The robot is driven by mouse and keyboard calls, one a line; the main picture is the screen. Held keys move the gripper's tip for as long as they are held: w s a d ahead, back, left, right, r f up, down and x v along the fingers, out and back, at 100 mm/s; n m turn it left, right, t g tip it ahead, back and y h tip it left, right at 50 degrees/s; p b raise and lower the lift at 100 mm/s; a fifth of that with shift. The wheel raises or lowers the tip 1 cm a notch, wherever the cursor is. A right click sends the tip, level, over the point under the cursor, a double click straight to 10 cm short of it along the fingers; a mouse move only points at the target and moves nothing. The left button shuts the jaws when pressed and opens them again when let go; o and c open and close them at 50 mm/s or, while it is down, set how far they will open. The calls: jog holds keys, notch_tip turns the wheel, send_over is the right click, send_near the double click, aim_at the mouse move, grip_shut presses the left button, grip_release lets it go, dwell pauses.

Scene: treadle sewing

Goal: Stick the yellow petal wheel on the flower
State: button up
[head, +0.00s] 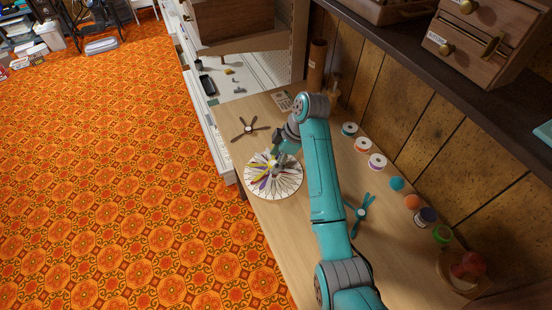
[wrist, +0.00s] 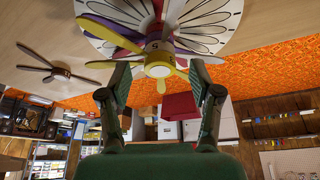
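The flower (head: 288,187) is a round white disc with dark-outlined petals on the table; part of it shows at the top of the wrist view (wrist: 205,16). The yellow petal wheel (wrist: 158,63) is over the flower's centre, in front of a purple wheel (wrist: 185,45); its petals also show in the head view (head: 259,167). I cannot tell whether it is fully seated. My gripper (wrist: 160,70) has its two fingers apart, on either side of the yellow hub, with visible gaps. In the head view my wrist partly hides the flower's centre.
A dark brown petal wheel (head: 250,128) lies left of my wrist, and a teal one (head: 361,213) lies right of my arm. White spools (head: 363,145) and coloured balls (head: 397,183) line the wall side. A wooden drawer unit (head: 485,35) stands on the shelf above.

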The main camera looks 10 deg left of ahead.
jog(key=shift+d+r, duration=0.2)
jog(key=shift+r, duration=0.3)
jog(key=d, duration=0.4)
jog(key=w+d, duration=0.1)
jog(key=d, duration=0.3)
jog(key=w+d, duration=0.1)
jog(key=d, duration=0.3)
jog(key=shift+w, duration=0.1)
